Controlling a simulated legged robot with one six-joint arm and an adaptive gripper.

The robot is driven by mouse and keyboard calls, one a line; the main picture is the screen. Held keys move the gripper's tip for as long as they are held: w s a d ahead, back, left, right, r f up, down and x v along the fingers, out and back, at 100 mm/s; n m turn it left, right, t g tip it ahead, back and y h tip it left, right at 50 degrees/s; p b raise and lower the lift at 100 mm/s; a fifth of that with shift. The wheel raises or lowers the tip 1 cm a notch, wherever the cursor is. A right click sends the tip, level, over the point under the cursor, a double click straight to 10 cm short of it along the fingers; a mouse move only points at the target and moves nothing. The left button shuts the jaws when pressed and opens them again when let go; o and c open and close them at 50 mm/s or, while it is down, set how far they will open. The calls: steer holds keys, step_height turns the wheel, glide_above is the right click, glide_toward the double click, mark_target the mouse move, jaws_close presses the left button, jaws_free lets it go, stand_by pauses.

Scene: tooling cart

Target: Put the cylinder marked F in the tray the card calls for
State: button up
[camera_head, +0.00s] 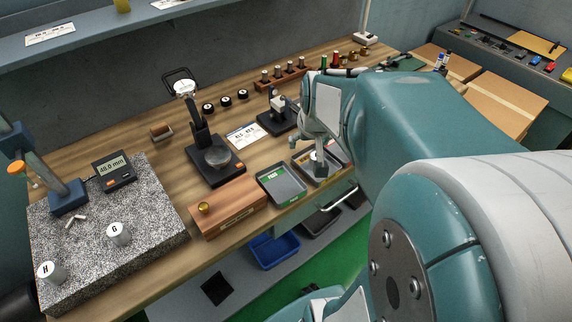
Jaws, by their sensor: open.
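My gripper (317,152) is open, low over a dark grey tray (322,182) at the bench's front edge. A small pale object shows by its fingertips; I cannot tell whether it is the cylinder marked F, and no F mark is readable. Another grey tray (290,198) with a green label lies just left of it. A white card (246,136) lies behind the trays, its print too small to read surely. White cylinders marked G (118,234) and H (51,272) stand upright on the granite plate (150,215) at left.
A digital readout (112,172) showing 45.0 mm sits on the granite. A wooden box (229,210) and a dial gauge stand (214,168) stand left of the trays. A blue bin (274,251) is below the bench. My arm hides much of the right side.

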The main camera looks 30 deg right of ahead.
steer(key=s+a+r+n+y, duration=0.1)
steer(key=s+a+r+n, duration=0.1)
steer(key=s+a, duration=0.3)
steer(key=s+a+r+n+t+y, duration=0.1)
steer(key=s+a+r+n, duration=0.2)
steer(key=a, duration=0.9)
steer(key=shift+s, duration=1.05)
steer(key=shift+r, duration=0.1)
